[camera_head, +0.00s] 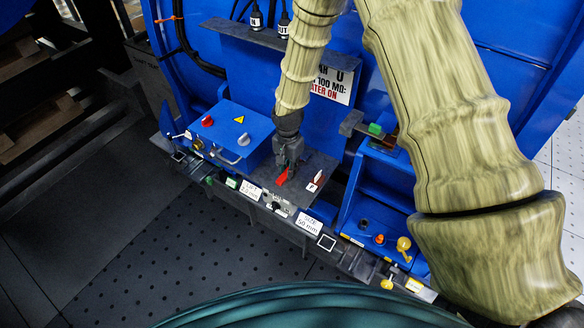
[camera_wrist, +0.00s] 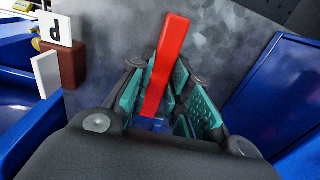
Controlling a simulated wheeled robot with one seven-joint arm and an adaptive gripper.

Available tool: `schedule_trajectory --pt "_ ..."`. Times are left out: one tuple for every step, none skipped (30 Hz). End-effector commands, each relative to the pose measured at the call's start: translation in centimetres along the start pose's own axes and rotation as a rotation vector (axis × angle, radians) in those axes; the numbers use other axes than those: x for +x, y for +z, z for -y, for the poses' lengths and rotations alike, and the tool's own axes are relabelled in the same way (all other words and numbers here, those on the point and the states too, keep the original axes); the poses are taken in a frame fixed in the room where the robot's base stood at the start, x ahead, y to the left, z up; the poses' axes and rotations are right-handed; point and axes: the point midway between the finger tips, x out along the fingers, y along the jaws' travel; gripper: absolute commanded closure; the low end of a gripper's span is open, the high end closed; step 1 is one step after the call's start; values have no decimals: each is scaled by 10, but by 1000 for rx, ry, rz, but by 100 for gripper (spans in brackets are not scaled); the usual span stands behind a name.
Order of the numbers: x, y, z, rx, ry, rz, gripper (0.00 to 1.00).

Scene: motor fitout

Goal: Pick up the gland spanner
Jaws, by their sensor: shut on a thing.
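A red flat bar, which I take to be the gland spanner (camera_wrist: 169,55), stands between the green finger pads in the wrist view. Its upper end sticks out beyond the fingers. My gripper (camera_wrist: 164,92) is shut on it. In the head view the red spanner (camera_head: 282,178) shows at the tip of my gripper (camera_head: 287,158), low over the grey ledge. The part of the spanner between the pads is partly hidden. I cannot tell whether the spanner touches the ledge.
A small white tag marked P (camera_head: 314,182) on a brown block stands just right of the gripper. A blue box with a handle (camera_head: 232,132) is to the left. A blue bin (camera_head: 372,205) is to the right. Labels line the ledge's front edge.

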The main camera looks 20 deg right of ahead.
Motion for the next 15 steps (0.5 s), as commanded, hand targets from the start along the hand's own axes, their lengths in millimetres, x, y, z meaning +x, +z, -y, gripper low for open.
schedule_trajectory --pt "0 0 0 0 0 0 100" --pt "0 0 0 0 0 0 100" --pt "0 0 0 0 0 0 100" --pt "0 0 0 0 0 0 100" --pt "0 0 0 0 0 0 100" --pt "-1 0 0 0 0 0 100" --pt "-1 0 0 0 0 0 100" --pt "-2 0 0 0 -1 0 100" --pt "-3 0 0 0 -1 0 100" --pt "-4 0 0 0 -1 0 100" --pt "-6 0 0 0 -1 0 100" --pt "-9 0 0 0 0 -1 100" --pt "-12 0 0 0 -1 -1 100" --pt "-15 -1 0 0 -1 -1 100" --pt "-20 0 1 0 -2 -1 100"
